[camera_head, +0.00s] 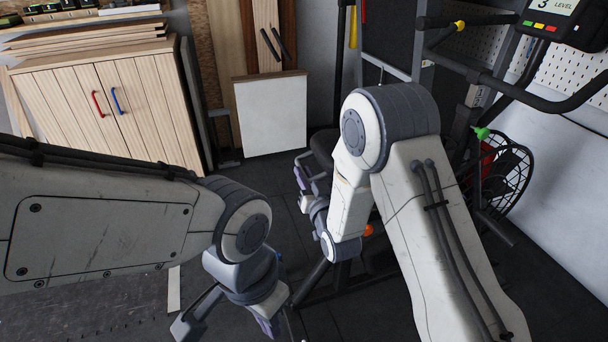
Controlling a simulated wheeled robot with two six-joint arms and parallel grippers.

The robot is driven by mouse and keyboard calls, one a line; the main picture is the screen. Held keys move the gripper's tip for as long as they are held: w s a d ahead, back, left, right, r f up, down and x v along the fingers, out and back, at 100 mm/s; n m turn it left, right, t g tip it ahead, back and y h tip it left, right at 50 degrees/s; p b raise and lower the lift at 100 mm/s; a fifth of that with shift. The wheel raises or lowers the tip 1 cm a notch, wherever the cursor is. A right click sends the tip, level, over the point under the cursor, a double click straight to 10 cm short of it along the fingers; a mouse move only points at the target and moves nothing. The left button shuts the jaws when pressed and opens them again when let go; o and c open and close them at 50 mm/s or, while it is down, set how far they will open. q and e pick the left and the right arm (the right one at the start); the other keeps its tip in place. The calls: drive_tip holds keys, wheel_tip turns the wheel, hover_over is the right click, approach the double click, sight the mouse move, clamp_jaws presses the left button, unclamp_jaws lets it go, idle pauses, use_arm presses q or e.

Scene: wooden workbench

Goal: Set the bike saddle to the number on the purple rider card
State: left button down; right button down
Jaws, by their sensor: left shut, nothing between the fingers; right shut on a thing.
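The exercise bike stands at the right, with its frame partly behind my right arm. Its dark saddle (323,144) shows only in part beside my right elbow. My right gripper (301,172) is at the saddle's left side, shut on what looks like the saddle; the exact contact is small and partly hidden. An orange knob (368,230) shows low on the bike, next to my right wrist. My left gripper (268,325) is low at the bottom edge, shut and empty, apart from the saddle. I cannot see a purple rider card or any saddle scale numbers.
The bike's console (553,20) reads 3 LEVEL at top right, above black handlebars (490,80). A caged fan wheel (508,172) is at the right. A wooden cabinet (150,105) and a white board (270,115) stand at the back. Dark floor lies between.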

wheel_tip(320, 180, up, 6)
drive_tip(key=p, duration=0.2)
drive_tip(key=shift+r+p, duration=0.1)
drive_tip(key=shift+p, duration=0.25)
drive_tip(key=c, duration=0.8)
unclamp_jaws()
drive_tip(key=shift+c, duration=0.2)
drive_tip(key=shift+s, duration=0.1)
